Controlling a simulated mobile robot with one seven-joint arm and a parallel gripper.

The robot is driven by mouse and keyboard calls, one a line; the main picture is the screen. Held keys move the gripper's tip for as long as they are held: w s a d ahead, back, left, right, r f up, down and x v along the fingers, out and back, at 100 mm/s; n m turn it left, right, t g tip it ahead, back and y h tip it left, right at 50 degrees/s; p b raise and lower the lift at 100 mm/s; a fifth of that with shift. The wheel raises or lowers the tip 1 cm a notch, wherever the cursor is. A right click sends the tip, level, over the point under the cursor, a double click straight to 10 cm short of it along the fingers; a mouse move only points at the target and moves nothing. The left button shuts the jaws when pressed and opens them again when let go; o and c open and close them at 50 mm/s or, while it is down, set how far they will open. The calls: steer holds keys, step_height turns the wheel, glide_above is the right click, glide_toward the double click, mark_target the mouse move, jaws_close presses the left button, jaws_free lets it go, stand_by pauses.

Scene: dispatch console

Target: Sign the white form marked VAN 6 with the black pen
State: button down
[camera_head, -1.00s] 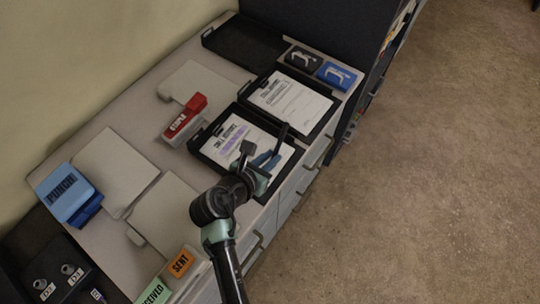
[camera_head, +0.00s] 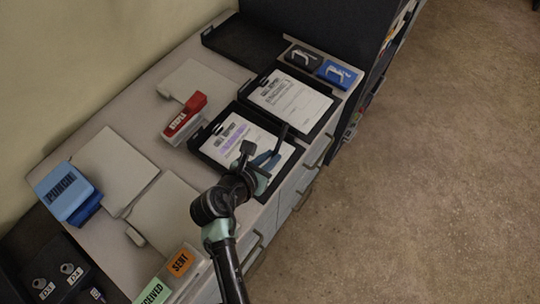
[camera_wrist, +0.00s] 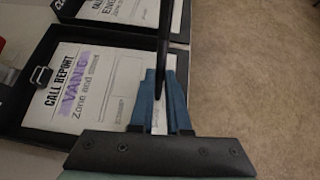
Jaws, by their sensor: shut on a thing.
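The white form marked VAN 6 (camera_head: 228,136) lies in a black tray (camera_head: 205,153) on the desk. In the wrist view the form (camera_wrist: 87,100) shows CALL REPORT, a purple-highlighted VAN line and a lower box. My gripper (camera_head: 264,165) is over the form's lower right part. It is shut on the black pen (camera_wrist: 164,52), whose dark shaft rises between the blue fingers (camera_wrist: 161,100). The pen (camera_head: 283,135) also shows in the head view. The pen's writing tip is hidden, and I cannot tell whether it touches the paper.
A second white form (camera_head: 290,98) lies in a neighbouring black tray. A red stapler (camera_head: 184,116) stands left of the form. A black and a blue item (camera_head: 336,73) sit at the back right. A blue punch (camera_head: 66,192) and SENT and RECEIVED stamps are nearer.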

mark_target(276, 149)
steer(key=shift+w, duration=0.15)
steer(key=shift+w+d, duration=0.15)
steer(key=shift+w, duration=0.2)
steer(key=shift+w, duration=0.1)
steer(key=shift+w+d+f+p, duration=0.1)
steer(key=shift+w+p, duration=0.25)
steer(key=shift+d, duration=0.1)
steer(key=shift+w+d+p, duration=0.35)
steer(key=shift+d+p, duration=0.05)
